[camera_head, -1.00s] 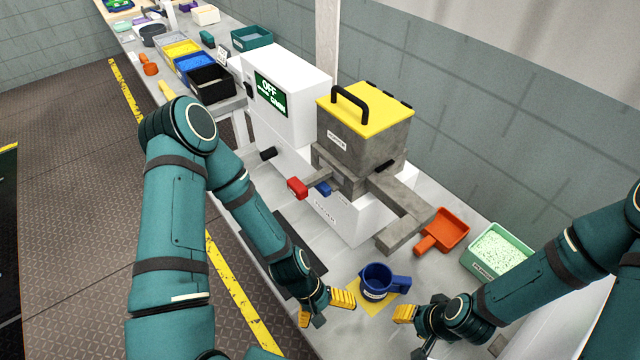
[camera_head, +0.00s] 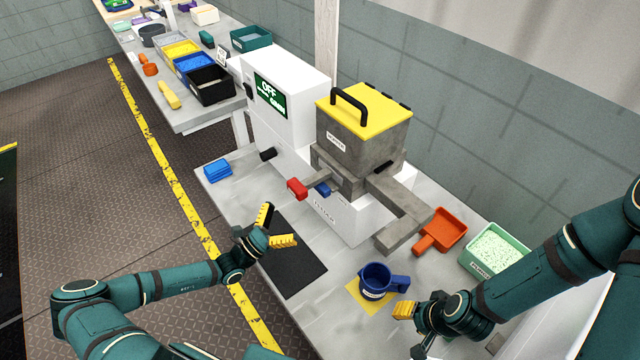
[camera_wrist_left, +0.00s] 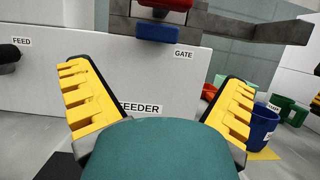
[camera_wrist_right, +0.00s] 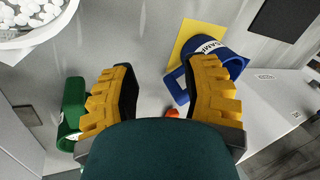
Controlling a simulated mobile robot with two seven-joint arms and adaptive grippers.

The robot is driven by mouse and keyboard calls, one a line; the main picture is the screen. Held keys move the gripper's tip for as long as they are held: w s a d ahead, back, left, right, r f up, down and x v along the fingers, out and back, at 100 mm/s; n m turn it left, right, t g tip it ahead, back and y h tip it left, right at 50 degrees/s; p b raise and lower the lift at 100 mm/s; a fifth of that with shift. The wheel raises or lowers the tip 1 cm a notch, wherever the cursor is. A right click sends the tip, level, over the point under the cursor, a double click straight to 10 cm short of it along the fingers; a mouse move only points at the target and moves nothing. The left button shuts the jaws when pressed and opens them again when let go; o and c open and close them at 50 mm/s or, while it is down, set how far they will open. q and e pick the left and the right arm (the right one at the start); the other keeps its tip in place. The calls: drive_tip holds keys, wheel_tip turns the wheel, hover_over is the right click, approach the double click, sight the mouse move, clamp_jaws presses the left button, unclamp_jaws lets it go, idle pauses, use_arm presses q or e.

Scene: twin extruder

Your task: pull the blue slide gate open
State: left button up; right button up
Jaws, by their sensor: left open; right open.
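The blue slide gate (camera_head: 323,188) sticks out of the feeder's front, just below and to the right of a red block handle (camera_head: 297,188). In the left wrist view the blue gate (camera_wrist_left: 157,33) is ahead, above the fingers, beside the GATE label, with the red handle (camera_wrist_left: 160,3) over it. My left gripper (camera_head: 273,228) is open and empty, in front of the feeder (camera_head: 325,213) and apart from the gate. My right gripper (camera_head: 408,322) is open and empty near the blue cup (camera_head: 376,282), which also shows in the right wrist view (camera_wrist_right: 232,62).
The hopper (camera_head: 362,135) with a yellow lid stands above the feeder. A dark mat (camera_head: 290,262) lies in front. An orange scoop (camera_head: 441,230) and a green pellet bin (camera_head: 497,250) are at the right. A black FEED knob (camera_wrist_left: 9,53) is left of the gate.

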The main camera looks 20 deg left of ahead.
sight(317, 188)
use_arm(q)
drive_tip(key=x, duration=1.3)
drive_tip(key=shift+w+r, duration=0.2)
drive_tip(key=shift+w, duration=0.1)
drive_tip(key=c, duration=1.2)
drive_tip(key=shift+s+a+p, duration=0.75)
drive_tip(key=shift+s+p, duration=0.15)
drive_tip(key=shift+s, duration=0.2)
drive_tip(key=shift+s+a+p, duration=0.75)
drive_tip(key=shift+s+p, duration=0.15)
drive_tip(key=shift+s, duration=0.25)
drive_tip(key=shift+c, duration=0.2)
drive_tip(key=o, duration=1.2)
drive_tip(key=shift+o, duration=0.2)
drive_tip(key=shift+s, duration=0.1)
